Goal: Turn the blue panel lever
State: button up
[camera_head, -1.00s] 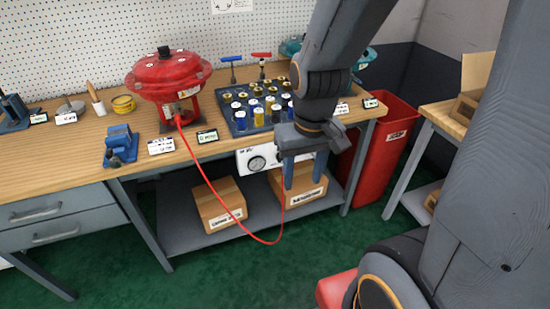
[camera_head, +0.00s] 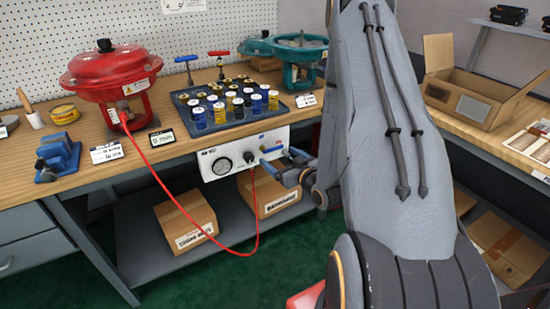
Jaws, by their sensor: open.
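The white control panel (camera_head: 207,172) hangs under the bench's front edge. It carries a round gauge (camera_head: 222,166) and a dark round fitting. The blue lever (camera_head: 267,150) shows as a small blue piece at the panel's right part, close to my gripper's blue fingers and partly hard to tell from them. My gripper (camera_head: 281,162) is open, reaching in from the right in front of the panel's right end. Whether a finger touches the lever cannot be told.
A red hose (camera_head: 160,185) loops from the red actuator (camera_head: 113,82) down and up to the panel. A tray of several small canisters (camera_head: 288,112) sits on the bench above. Cardboard boxes (camera_head: 184,221) stand on the shelf below. A teal valve body (camera_head: 300,60) stands behind right.

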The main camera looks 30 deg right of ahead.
aim_at(274, 148)
jog(key=shift+w+d+f+m+t, duration=0.15)
jog(key=shift+w+d+f+t, duration=0.2)
jog(key=shift+w, duration=0.65)
jog(key=shift+w+d+f+m+t, duration=0.1)
jog(key=shift+w+t, duration=0.35)
jog(key=shift+w, duration=0.55)
jog(key=shift+w+d+f+m+t, duration=0.15)
jog(key=shift+w+d+t, duration=0.2)
jog(key=shift+w, duration=0.65)
